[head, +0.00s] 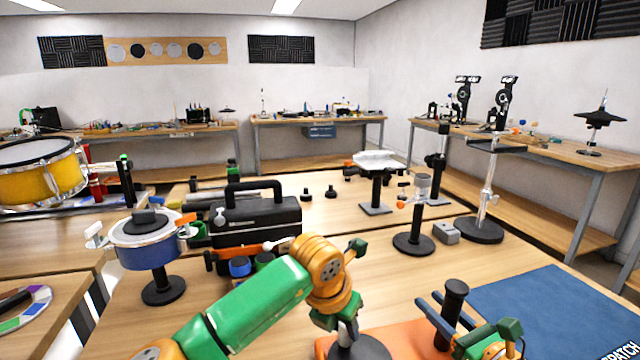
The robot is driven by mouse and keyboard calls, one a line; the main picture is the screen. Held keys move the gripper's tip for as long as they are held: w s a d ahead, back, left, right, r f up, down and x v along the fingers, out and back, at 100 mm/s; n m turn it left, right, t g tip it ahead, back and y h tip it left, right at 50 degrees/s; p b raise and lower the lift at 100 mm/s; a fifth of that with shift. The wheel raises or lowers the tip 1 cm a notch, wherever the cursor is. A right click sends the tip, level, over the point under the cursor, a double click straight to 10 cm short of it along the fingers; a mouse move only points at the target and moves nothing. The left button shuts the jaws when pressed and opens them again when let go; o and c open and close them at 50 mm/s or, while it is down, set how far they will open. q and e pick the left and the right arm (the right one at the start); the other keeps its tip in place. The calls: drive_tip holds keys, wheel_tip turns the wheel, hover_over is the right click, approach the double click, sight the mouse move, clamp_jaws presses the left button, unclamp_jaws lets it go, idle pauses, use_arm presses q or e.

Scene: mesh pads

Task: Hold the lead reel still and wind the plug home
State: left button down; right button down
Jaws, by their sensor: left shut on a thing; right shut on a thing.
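My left gripper (346,326) points down over a dark round disc (370,350) at the bottom edge of the head view. The disc looks like the lead reel; the picture cuts off its near part. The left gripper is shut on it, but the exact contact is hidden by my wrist. My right gripper (448,318), at the lower right, is shut around a black upright cylinder (455,289) with a wider flat top. The cylinder could be the plug; I cannot tell for certain. Its lower end is partly hidden by the fingers. The two grippers are apart.
An orange mat (402,335) lies under the work, with a blue mat (548,305) to the right. A black toolbox (256,222), a blue drum on a stand (148,254) and a cup-topped stand (413,242) stand further back. The wood between the stand and the orange mat is mostly clear.

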drive_tip(key=shift+f, duration=0.1)
use_arm(q)
drive_tip(key=shift+w+d, duration=0.15)
drive_tip(key=shift+d, duration=0.4)
drive_tip(key=shift+w+d, duration=0.15)
drive_tip(key=shift+d, duration=0.35)
drive_tip(key=shift+s+d, duration=0.15)
drive_tip(key=shift+d, duration=0.85)
drive_tip(key=shift+s+d, duration=0.15)
drive_tip(key=shift+d, duration=0.05)
drive_tip(key=shift+s+d, duration=0.5)
drive_tip(key=shift+d, duration=0.1)
drive_tip(key=shift+s+d, duration=0.1)
